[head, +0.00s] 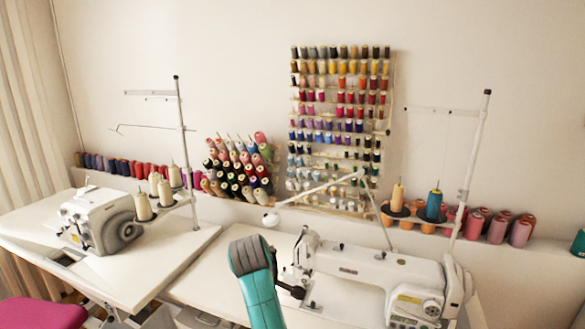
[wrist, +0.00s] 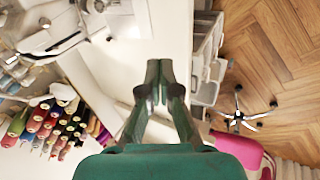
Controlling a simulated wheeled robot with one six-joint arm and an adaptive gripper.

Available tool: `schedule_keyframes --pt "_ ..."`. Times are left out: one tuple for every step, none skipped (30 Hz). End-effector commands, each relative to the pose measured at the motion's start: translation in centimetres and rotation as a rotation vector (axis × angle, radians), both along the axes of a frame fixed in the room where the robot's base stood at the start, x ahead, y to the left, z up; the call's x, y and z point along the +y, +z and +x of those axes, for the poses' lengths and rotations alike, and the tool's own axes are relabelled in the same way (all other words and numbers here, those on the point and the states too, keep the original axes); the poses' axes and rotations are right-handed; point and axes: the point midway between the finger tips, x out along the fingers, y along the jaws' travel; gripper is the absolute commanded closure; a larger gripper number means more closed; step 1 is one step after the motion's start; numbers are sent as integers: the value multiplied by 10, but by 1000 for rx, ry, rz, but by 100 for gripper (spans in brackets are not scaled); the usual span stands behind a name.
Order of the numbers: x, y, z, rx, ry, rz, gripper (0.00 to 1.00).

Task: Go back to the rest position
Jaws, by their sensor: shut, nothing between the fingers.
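My gripper (wrist: 159,78) shows in the wrist view with its dark green fingers drawn together and nothing between them. It is over the white worktop (wrist: 112,65), apart from the things around it. In the head view, a teal link of my arm (head: 259,285) rises in front of the right-hand table, left of the white sewing machine (head: 360,268). I cannot clearly make out the gripper's fingers in the head view.
A second white machine (head: 98,220) stands on the left table (head: 165,255). Thread stands and a spool rack (head: 392,95) are behind. The wrist view shows drawers (wrist: 207,45), wooden floor (wrist: 265,65) and a pink chair (wrist: 245,150). A pink seat (head: 40,314) is at lower left.

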Motion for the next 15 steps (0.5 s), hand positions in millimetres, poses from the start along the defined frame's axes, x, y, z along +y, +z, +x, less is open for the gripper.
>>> schedule_keyframes --pt "-7 -18 -4 -6 -8 5 100" --pt "-11 -27 -5 -14 -13 11 100" --pt "-17 -41 -8 -25 -22 21 100" --pt "-21 -52 -11 -35 -29 28 100" --pt "-26 -64 -14 -46 -35 36 100" --pt "-32 -79 -19 -61 -44 48 100" --pt "-37 -90 -23 -72 -51 58 100" --pt "-42 -100 -27 -82 -58 67 100" --pt "-49 -114 -33 -96 -67 81 100" --pt "-53 -124 -38 -106 -75 90 100" --pt "-58 -134 -43 -118 -82 100 100" --pt "-65 -146 -50 -131 -91 113 100" --pt "-70 -155 -56 -142 -99 124 100" --pt "-75 -164 -62 -152 -107 135 100" --pt "-81 -175 -70 -166 -116 149 100"
